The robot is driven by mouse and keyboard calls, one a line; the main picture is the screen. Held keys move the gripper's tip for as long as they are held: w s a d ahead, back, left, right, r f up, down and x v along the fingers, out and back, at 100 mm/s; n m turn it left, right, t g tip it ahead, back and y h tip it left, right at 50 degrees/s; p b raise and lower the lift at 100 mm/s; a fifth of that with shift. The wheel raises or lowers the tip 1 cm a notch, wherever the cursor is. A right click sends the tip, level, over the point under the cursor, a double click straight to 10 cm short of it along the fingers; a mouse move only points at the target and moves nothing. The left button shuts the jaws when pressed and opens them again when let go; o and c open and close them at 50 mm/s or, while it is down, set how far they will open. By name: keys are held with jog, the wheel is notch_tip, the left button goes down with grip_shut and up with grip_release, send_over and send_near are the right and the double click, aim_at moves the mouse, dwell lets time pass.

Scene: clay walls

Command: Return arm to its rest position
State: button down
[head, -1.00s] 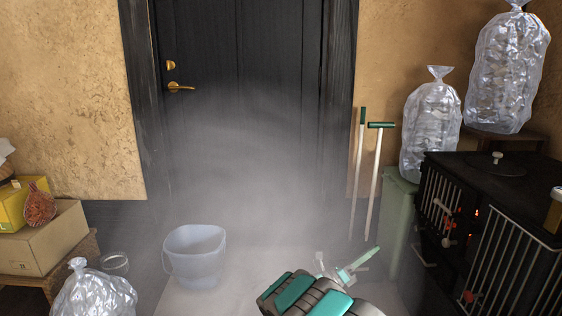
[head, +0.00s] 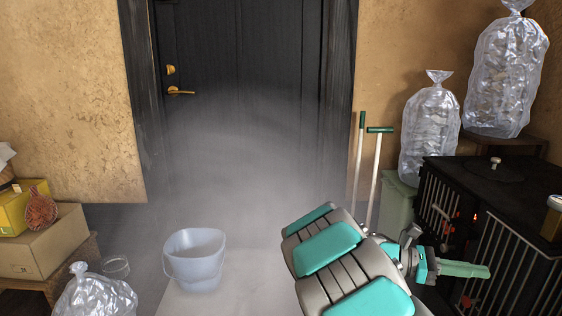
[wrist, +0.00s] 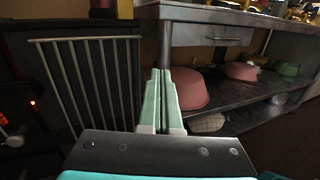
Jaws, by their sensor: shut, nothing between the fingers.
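My arm reaches across the lower right of the head view, its teal and grey links large in front. My gripper (head: 465,270) points to the right, in front of the black stove (head: 490,200). In the wrist view my gripper (wrist: 160,100) has its two pale green fingers side by side and shut, with nothing held. The stove's barred front (wrist: 90,80) is to the left of the fingers there. I cannot tell how close the fingertips are to the stove.
A clear bucket (head: 195,262) stands on the floor before the dark door (head: 240,70), amid haze. Boxes (head: 45,240) and a plastic bag (head: 95,295) are at the left. Green-handled tools (head: 375,175) lean at the wall. A shelf table (wrist: 215,15) holds a pink bowl (wrist: 188,90).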

jog(key=s+a+f+m+y+p, duration=0.15)
jog(key=s+m+y, duration=0.25)
jog(key=s, duration=0.4)
jog(key=s+a+f+m+y, duration=0.1)
jog(key=s+a+m+y, duration=0.25)
jog(key=s, duration=0.55)
jog(key=s+a+f+m+t+y+p, duration=0.1)
jog(key=s+a+y, duration=0.4)
jog(key=a, duration=0.5)
jog(key=s+a+f+m+t+y, duration=0.2)
jog(key=s+a+m+y, duration=0.3)
jog(key=a, duration=0.5)
jog(key=shift+a+t+p, duration=0.3)
jog(key=shift+t+p, duration=0.05)
jog(key=shift+t, duration=0.25)
jog(key=shift+d+f, duration=0.1)
jog(key=shift+d, duration=0.1)
